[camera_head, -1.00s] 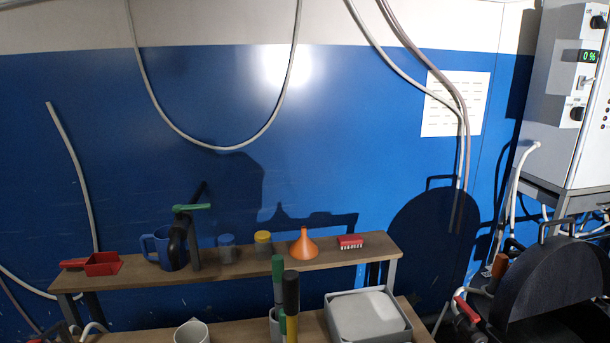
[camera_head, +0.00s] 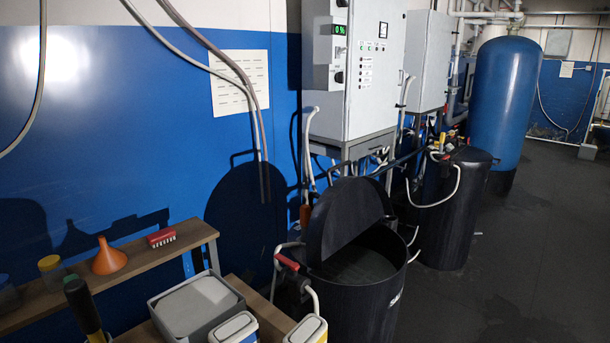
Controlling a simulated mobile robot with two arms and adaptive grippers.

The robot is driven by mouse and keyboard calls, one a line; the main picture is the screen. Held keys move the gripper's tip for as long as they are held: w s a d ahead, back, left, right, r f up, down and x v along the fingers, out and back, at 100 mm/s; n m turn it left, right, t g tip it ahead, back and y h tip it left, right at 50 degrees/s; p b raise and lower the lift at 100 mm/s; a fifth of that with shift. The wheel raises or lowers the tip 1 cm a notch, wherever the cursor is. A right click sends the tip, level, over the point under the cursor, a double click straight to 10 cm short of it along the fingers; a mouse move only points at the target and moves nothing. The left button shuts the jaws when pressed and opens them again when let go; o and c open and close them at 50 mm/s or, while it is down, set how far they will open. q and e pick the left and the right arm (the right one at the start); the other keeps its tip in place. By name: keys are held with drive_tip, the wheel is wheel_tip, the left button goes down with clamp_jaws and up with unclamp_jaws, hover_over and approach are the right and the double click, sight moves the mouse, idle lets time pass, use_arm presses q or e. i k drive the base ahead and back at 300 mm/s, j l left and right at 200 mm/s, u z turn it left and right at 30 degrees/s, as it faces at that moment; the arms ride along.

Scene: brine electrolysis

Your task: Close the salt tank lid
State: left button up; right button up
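The salt tank (camera_head: 370,301) is a black round drum right of the bench, partly cut off by the bottom edge. Its black lid (camera_head: 348,217) stands raised at the rear left of the rim, so the tank is open and its dark inside shows. Neither of my grippers shows in the head view.
A shelf bench (camera_head: 205,236) with an orange funnel (camera_head: 109,258), a red brush (camera_head: 161,237) and a grey box (camera_head: 194,306) stands at the left. A closed black tank (camera_head: 447,215) and a blue vessel (camera_head: 504,95) stand behind. The floor (camera_head: 520,265) at the right is clear.

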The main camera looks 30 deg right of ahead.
sight(349, 205)
drive_tip(key=z, duration=1.25)
